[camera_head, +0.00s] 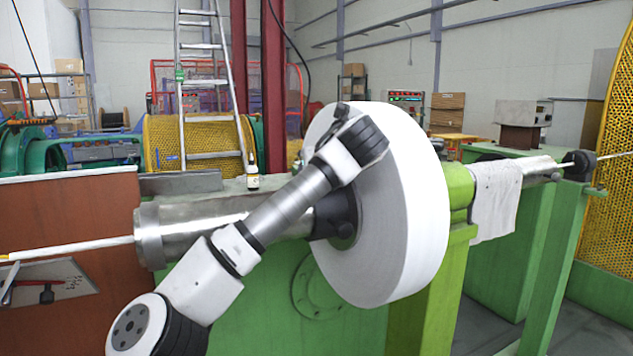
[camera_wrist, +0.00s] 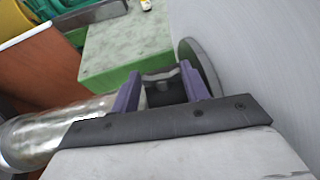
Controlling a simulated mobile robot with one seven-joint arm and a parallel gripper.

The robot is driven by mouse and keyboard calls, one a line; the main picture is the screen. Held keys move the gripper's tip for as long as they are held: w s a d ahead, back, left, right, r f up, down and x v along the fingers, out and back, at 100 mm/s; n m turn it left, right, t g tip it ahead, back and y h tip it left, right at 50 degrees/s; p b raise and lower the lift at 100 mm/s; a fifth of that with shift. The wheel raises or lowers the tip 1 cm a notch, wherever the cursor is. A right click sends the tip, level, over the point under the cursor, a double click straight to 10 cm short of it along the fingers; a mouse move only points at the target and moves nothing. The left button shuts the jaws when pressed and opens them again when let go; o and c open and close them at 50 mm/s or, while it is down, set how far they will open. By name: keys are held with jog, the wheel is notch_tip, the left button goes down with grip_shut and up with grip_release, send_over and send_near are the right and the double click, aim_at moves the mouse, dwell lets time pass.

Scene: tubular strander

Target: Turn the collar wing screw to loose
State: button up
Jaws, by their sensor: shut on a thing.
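A dark wing screw (camera_wrist: 160,87) shows between the two purple fingers of my gripper (camera_wrist: 158,79) in the wrist view. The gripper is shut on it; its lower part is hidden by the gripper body. The dark collar (camera_head: 335,214) sits on the shaft against the large white reel (camera_head: 420,200) in the head view, partly behind my arm. A grey round flange (camera_wrist: 205,66) shows beside the fingers in the wrist view. In the head view my arm hides the screw, and I cannot make out the fingers. The angle of the wings is hard to tell.
A steel shaft (camera_head: 190,225) runs left from the collar. The reel's white face (camera_wrist: 270,60) stands close on the right in the wrist view. A green machine bed (camera_head: 265,300) lies below. A small bottle (camera_head: 252,172) stands on the ledge behind my arm.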

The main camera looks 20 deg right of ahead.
jog(key=shift+d+n+y+b, duration=0.1)
jog(key=shift+n+y+b, duration=0.2)
jog(key=shift+n+y, duration=0.1)
jog(key=o, duration=1)
jog(key=b+v, duration=0.2)
jog(key=v, duration=1.1)
jog(key=shift+s+d+r, duration=0.1)
jog(key=shift+s+r, duration=0.2)
